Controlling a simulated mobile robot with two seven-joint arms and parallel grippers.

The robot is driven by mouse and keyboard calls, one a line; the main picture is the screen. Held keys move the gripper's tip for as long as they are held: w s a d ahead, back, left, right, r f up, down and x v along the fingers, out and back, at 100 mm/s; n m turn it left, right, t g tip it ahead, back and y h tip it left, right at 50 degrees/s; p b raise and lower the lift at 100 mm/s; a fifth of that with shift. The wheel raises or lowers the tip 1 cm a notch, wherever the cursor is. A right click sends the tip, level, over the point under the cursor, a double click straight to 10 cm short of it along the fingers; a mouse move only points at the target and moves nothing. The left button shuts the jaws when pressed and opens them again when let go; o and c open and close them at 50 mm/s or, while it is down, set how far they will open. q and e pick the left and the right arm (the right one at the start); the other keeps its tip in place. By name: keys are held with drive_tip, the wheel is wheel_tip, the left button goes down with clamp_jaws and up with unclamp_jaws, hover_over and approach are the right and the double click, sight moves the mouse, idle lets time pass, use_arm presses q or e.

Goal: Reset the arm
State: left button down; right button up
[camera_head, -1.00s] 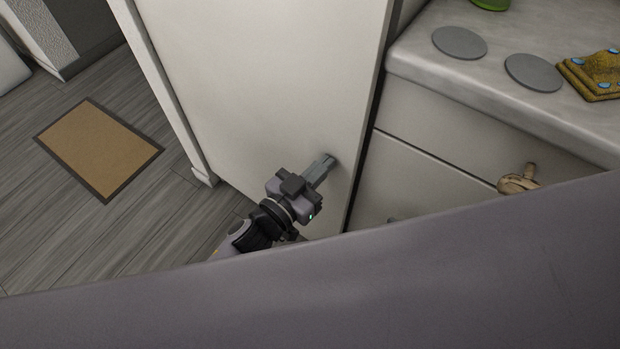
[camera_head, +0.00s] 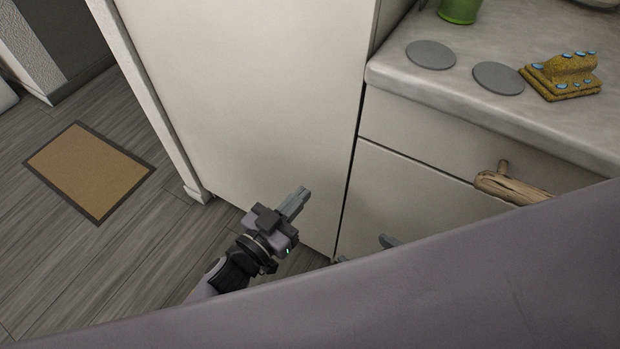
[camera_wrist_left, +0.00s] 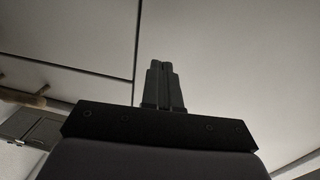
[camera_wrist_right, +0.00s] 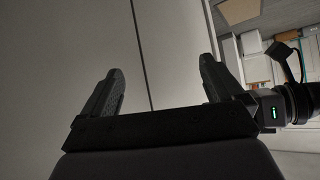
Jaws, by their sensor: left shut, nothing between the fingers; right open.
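My left gripper (camera_head: 294,203) is in front of the lower part of the tall white cabinet door (camera_head: 245,90) in the head view. Its fingers are together and empty, as the left wrist view also shows (camera_wrist_left: 159,82). My right gripper (camera_wrist_right: 160,80) is open and empty in the right wrist view, facing a pale panel with a dark seam. In the head view only a small grey tip (camera_head: 388,241) shows there above my grey body, which hides the rest.
A driftwood handle (camera_head: 512,188) sits on the lower cabinet front at right. The counter (camera_head: 440,95) holds two grey discs (camera_head: 430,55), a yellow-brown studded object (camera_head: 565,78) and a green pot (camera_head: 459,10). A brown mat (camera_head: 88,170) lies on open floor at left.

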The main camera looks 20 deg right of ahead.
use_arm(q)
drive_tip(key=shift+s+d+p+v, duration=0.1)
drive_tip(key=shift+s+p+v, duration=0.1)
drive_tip(key=shift+v, duration=1.3)
drive_tip(key=shift+s+d+p+v, duration=0.1)
drive_tip(key=shift+p+v, duration=0.1)
drive_tip(key=shift+v, duration=1.25)
use_arm(e)
drive_tip(key=shift+w+d+r, duration=0.1)
drive_tip(key=shift+w+r, duration=0.1)
drive_tip(key=shift+r, duration=0.25)
drive_tip(key=shift+w+r, duration=0.15)
drive_tip(key=shift+r, duration=0.3)
